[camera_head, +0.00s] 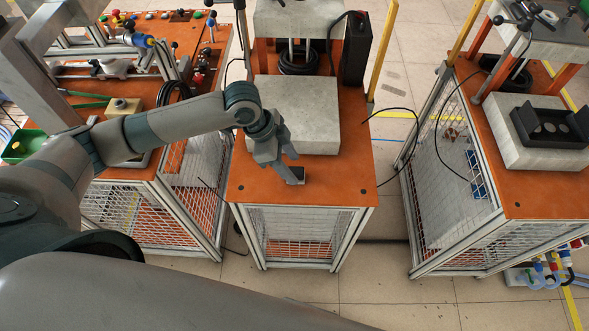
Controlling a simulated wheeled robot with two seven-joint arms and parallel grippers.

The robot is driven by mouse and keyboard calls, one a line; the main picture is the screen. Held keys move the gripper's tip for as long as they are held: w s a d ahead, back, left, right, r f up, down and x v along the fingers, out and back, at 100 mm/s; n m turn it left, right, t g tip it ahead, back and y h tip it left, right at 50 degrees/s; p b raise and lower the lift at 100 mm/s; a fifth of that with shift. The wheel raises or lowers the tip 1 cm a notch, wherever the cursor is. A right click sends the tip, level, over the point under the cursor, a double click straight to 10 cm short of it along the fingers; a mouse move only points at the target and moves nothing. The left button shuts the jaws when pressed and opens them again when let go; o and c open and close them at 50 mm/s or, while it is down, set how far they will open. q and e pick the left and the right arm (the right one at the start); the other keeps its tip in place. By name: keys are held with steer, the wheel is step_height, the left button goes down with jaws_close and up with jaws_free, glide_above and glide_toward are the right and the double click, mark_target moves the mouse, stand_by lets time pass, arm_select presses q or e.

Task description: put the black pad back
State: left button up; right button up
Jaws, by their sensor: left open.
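A small black pad (297,173) with a pale edge lies at the front of the middle orange-topped stand (335,180), in front of the grey block (298,105). My left gripper (289,168) reaches in from the left over the block's front edge and points down at the pad. Its fingers are apart, with one fingertip at the pad's left side. The gripper covers part of the pad, and I cannot tell whether they touch. My right gripper is not in view.
A black cable (411,150) loops off the stand's right side. Another stand on the right (545,203) carries a black tray-like fixture (550,126) on a grey block. A cluttered bench (130,165) stands left. The middle stand's front right top is clear.

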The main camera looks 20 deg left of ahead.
arm_select(q)
steer(key=w+b+v, duration=0.1)
steer(key=v, duration=0.7)
steer(key=shift+s+r+b, duration=0.25)
steer(key=shift+s+b, duration=0.1)
steer(key=shift+s, duration=0.2)
